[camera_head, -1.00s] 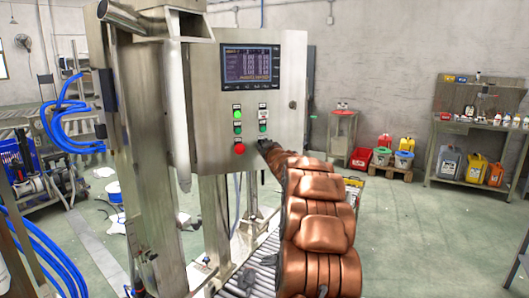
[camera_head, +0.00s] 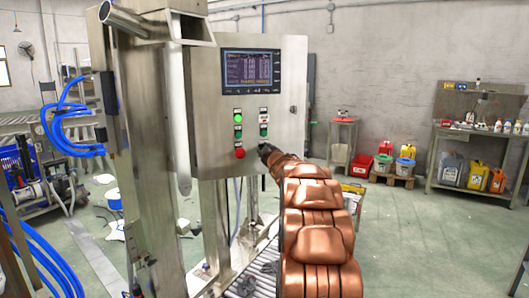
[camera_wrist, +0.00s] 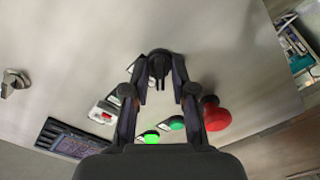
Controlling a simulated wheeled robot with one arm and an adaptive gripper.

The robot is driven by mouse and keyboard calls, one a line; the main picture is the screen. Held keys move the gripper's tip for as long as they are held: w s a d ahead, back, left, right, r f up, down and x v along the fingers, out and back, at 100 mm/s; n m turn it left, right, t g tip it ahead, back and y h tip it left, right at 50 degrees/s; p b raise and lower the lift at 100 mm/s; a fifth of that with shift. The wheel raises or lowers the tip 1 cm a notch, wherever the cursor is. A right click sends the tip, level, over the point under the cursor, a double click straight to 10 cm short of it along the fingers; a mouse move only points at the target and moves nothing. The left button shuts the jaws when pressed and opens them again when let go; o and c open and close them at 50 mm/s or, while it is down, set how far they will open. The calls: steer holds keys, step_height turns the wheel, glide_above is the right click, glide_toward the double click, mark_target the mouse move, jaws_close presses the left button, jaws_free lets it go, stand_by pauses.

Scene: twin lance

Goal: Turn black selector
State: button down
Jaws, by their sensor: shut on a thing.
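The black selector (camera_wrist: 160,67) is on the face of the steel control box (camera_head: 207,140). In the wrist view it sits between my gripper's fingertips, with its grip piece toward me. My gripper (camera_wrist: 159,82) is shut on it, one dark finger on each side. In the head view my gripper (camera_head: 264,151) is at the lower right of the box's button group. There the selector is hidden behind the gripper and my copper-coloured arm.
A red mushroom button (camera_wrist: 215,115) and green buttons (camera_wrist: 172,124) are close beside my fingers. The screen (camera_head: 250,70) is above the buttons. A door latch (camera_wrist: 14,82) projects from the box. Open floor (camera_head: 400,235) lies to the right.

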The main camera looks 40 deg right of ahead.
steer(key=c, duration=1.3)
jaws_free()
steer(key=shift+o, duration=0.2)
steer(key=shift+s, duration=0.1)
steer(key=v, duration=1.2)
